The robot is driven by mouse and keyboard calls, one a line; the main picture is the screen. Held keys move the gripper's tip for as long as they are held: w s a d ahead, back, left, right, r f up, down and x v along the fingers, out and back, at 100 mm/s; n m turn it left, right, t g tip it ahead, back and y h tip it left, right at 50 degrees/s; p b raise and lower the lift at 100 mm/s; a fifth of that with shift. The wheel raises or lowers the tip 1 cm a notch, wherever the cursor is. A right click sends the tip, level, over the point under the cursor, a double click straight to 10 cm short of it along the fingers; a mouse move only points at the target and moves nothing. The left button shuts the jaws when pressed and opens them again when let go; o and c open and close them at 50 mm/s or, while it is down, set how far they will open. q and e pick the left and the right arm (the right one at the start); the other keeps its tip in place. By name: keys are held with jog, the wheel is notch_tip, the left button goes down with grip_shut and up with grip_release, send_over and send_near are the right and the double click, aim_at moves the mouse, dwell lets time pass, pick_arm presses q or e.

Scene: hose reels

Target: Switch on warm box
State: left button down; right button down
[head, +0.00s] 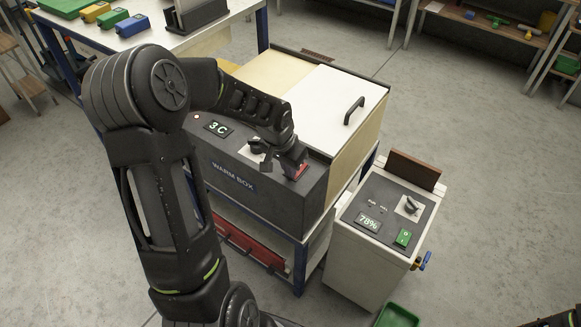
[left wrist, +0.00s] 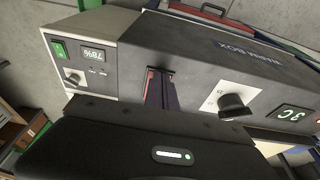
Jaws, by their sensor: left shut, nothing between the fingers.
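The warm box (head: 235,172) is a pale chest with a dark sloping control panel, a "3 C" display (head: 218,128) and a black knob (head: 258,147). Its white lid (head: 325,100) is closed. A red switch (head: 301,171) sits at the panel's right end, partly hidden by my left gripper (head: 296,165). The left gripper is shut and empty, its tips at the switch; contact cannot be told. In the left wrist view the shut fingers (left wrist: 160,92) reach to the panel, with the knob (left wrist: 235,104) and display (left wrist: 293,113) to their right.
A grey cabinet (head: 365,253) with a "78%" display, its own knob and a green switch (head: 403,237) stands right of the warm box. A workbench with coloured blocks (head: 97,12) is behind at left. Shelves stand at the back right, with open floor (head: 480,130) before them.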

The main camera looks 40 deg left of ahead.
pick_arm(q)
jog(key=shift+r, duration=0.1)
pick_arm(e)
jog(key=shift+r, duration=0.15)
pick_arm(q)
jog(key=shift+r+p, duration=0.55)
jog(key=shift+r, duration=0.2)
pick_arm(e)
jog(key=shift+r, duration=0.5)
